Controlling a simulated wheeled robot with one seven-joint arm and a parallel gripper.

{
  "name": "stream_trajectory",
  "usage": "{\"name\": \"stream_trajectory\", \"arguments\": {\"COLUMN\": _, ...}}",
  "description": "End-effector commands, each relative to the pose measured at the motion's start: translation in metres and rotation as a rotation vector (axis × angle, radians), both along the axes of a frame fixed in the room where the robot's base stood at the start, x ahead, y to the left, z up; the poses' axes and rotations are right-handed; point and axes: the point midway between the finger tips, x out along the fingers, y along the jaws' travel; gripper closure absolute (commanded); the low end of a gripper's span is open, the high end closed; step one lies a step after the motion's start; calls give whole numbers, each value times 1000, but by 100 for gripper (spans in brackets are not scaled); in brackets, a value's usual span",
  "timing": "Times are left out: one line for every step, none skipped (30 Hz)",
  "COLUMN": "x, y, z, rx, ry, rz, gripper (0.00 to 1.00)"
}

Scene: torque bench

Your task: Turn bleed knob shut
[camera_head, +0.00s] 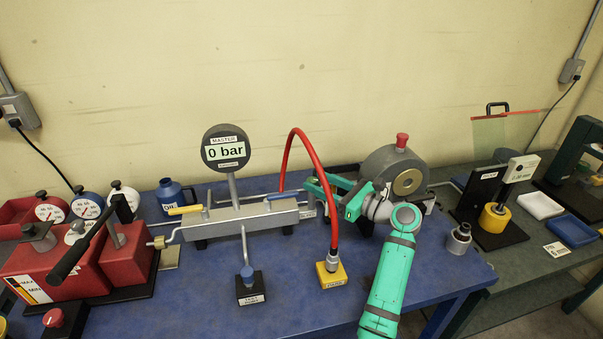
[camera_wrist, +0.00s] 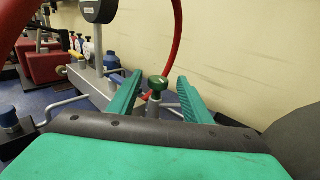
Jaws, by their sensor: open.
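The bleed knob (camera_wrist: 158,84) is a small dark green knob on a thin grey stem, with a pale mark on its top. In the wrist view it shows between the two teal fingers of my gripper (camera_wrist: 159,76), with a visible gap on each side. My gripper is open and holds nothing. In the head view my gripper (camera_head: 328,198) is at the right end of the grey manifold block (camera_head: 240,222). I cannot make out the knob there; the fingers and the red hose crowd that spot.
A red hose (camera_head: 312,143) arches close by my gripper down to a yellow block (camera_head: 331,274). A gauge (camera_head: 226,148) reading 0 bar stands on the manifold. A red hand pump (camera_head: 70,262) is at the left. The front of the blue bench (camera_head: 195,305) is mostly clear.

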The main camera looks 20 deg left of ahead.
Motion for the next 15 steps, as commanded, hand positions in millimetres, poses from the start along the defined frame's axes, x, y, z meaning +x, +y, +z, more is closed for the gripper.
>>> {"name": "stream_trajectory", "arguments": {"x": 3, "y": 9, "z": 0, "rx": 0, "ry": 0, "rz": 1, "gripper": 55}}
{"name": "stream_trajectory", "arguments": {"x": 4, "y": 14, "z": 0, "rx": -1, "ry": 0, "rz": 1, "gripper": 55}}
{"name": "stream_trajectory", "arguments": {"x": 7, "y": 19, "z": 0, "rx": 0, "ry": 1, "rz": -2, "gripper": 55}}
{"name": "stream_trajectory", "arguments": {"x": 9, "y": 23, "z": 0, "rx": 0, "ry": 1, "rz": -3, "gripper": 55}}
{"name": "stream_trajectory", "arguments": {"x": 10, "y": 28, "z": 0, "rx": 0, "ry": 2, "rz": -3, "gripper": 55}}
{"name": "stream_trajectory", "arguments": {"x": 12, "y": 34, "z": 0, "rx": 0, "ry": 1, "rz": -3, "gripper": 55}}
{"name": "stream_trajectory", "arguments": {"x": 13, "y": 39, "z": 0, "rx": 0, "ry": 1, "rz": -3, "gripper": 55}}
{"name": "stream_trajectory", "arguments": {"x": 14, "y": 44, "z": 0, "rx": 0, "ry": 0, "rz": -2, "gripper": 55}}
{"name": "stream_trajectory", "arguments": {"x": 16, "y": 49, "z": 0, "rx": 0, "ry": 1, "rz": 0, "gripper": 55}}
{"name": "stream_trajectory", "arguments": {"x": 17, "y": 53, "z": 0, "rx": 0, "ry": 1, "rz": 0, "gripper": 55}}
{"name": "stream_trajectory", "arguments": {"x": 18, "y": 56, "z": 0, "rx": 1, "ry": 1, "rz": 0, "gripper": 55}}
{"name": "stream_trajectory", "arguments": {"x": 18, "y": 60, "z": 0, "rx": 1, "ry": 1, "rz": 0, "gripper": 55}}
{"name": "stream_trajectory", "arguments": {"x": 19, "y": 62, "z": 0, "rx": 1, "ry": 0, "rz": 1, "gripper": 55}}
{"name": "stream_trajectory", "arguments": {"x": 19, "y": 65, "z": 0, "rx": 0, "ry": 0, "rz": 2, "gripper": 55}}
{"name": "stream_trajectory", "arguments": {"x": 19, "y": 67, "z": 0, "rx": 0, "ry": 0, "rz": 3, "gripper": 55}}
